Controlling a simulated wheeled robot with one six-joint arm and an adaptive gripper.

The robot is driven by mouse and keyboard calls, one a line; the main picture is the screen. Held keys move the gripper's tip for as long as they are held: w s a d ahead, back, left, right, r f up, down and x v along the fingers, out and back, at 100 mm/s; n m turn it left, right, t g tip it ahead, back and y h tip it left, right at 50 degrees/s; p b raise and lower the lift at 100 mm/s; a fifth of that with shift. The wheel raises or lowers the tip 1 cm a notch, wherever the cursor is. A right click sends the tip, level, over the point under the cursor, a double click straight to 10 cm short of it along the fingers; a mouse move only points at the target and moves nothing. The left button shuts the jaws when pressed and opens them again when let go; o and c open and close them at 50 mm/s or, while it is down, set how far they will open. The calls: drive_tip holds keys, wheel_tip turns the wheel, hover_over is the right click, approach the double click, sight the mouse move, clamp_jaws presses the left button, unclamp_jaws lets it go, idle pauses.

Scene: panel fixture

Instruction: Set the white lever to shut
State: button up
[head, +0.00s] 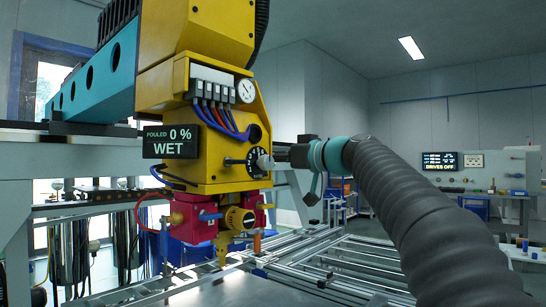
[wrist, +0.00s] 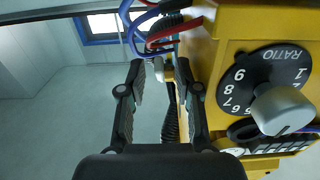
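In the wrist view a small whitish piece, which looks like the white lever (wrist: 158,69), shows end-on beside a brass fitting (wrist: 169,73) at the edge of the yellow housing (wrist: 205,60). My gripper (wrist: 160,72) is open, with one finger on each side of this piece. I see a gap to the left finger; contact on the right cannot be told. The lever's setting cannot be read from this angle. In the head view my gripper (head: 284,153) is at the right side of the yellow housing (head: 205,140), and I cannot make out the lever there.
A black RATIO dial (wrist: 262,82) with a grey knob (wrist: 283,110) is close to my right finger. Blue and red hoses (wrist: 150,25) loop above the fingertips. A display (head: 169,141) reads "FOULED 0 % WET". Red blocks (head: 193,216) hang below the housing. A far screen (head: 440,161) reads "DRIVES OFF".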

clamp_jaws()
drive_tip(key=shift+f+b, duration=0.2)
drive_tip(key=shift+b, duration=0.2)
drive_tip(key=shift+a+f+b, duration=0.1)
drive_tip(key=shift+f+b, duration=0.2)
drive_tip(key=shift+b, duration=0.8)
drive_tip(key=y+b, duration=0.1)
drive_tip(key=b, duration=0.2)
drive_tip(key=f+t+y+b, duration=0.1)
drive_tip(key=b, duration=0.2)
drive_tip(key=shift+w+a+t+b, duration=0.2)
drive_tip(key=shift+w+t+b, duration=0.05)
drive_tip(key=shift+t+b, duration=0.05)
drive_tip(key=b, duration=0.2)
drive_tip(key=t+y+b, duration=0.1)
drive_tip(key=b, duration=0.1)
drive_tip(key=shift+w+a+y, duration=0.15)
drive_tip(key=shift+a+y, duration=0.1)
drive_tip(key=shift+y, duration=0.05)
drive_tip(key=shift+w+a+t+y+b, duration=0.1)
drive_tip(key=shift+a+t+y+b, duration=0.05)
drive_tip(key=shift+t+y+b, duration=0.35)
